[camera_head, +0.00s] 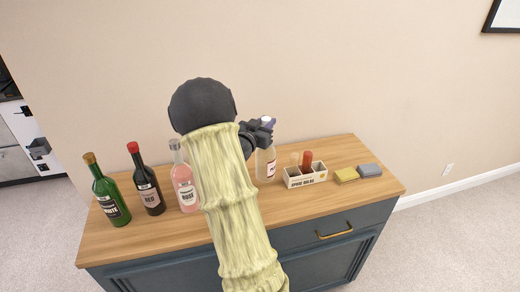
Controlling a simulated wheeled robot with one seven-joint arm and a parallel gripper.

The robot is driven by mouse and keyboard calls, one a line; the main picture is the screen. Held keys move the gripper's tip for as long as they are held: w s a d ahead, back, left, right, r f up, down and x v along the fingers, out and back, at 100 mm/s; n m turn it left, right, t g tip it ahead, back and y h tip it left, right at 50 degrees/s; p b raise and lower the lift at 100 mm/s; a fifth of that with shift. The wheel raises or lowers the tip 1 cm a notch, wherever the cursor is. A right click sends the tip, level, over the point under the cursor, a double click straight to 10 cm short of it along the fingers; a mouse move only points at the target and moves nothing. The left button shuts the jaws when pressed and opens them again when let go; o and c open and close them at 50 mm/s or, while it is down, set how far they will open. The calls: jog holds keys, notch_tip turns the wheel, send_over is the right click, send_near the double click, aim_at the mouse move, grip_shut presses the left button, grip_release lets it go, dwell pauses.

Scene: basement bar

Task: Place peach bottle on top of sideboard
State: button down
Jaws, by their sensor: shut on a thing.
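My gripper (262,128) is shut on the upper part of a pale, see-through bottle with a white label, the peach bottle (265,166). The bottle is upright over the wooden top of the blue sideboard (322,202), just left of the spice box. I cannot tell whether its base touches the top. My arm hides the area to its left, and the gripper covers its neck.
A green bottle (111,197), a dark red-wine bottle (147,184) and a pink rosé bottle (185,184) stand at the left. A spice box (305,179), a yellow sponge (346,175) and a grey sponge (369,170) sit at the right. The front right strip is clear.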

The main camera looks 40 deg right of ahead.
jog(key=shift+f, duration=1.05)
notch_tip(320, 180, down, 4)
jog(key=shift+w+f+p, duration=0.1)
jog(key=shift+p, duration=0.5)
jog(key=shift+f, duration=0.15)
jog(key=c, duration=1.2)
grip_release()
jog(key=shift+c, duration=0.2)
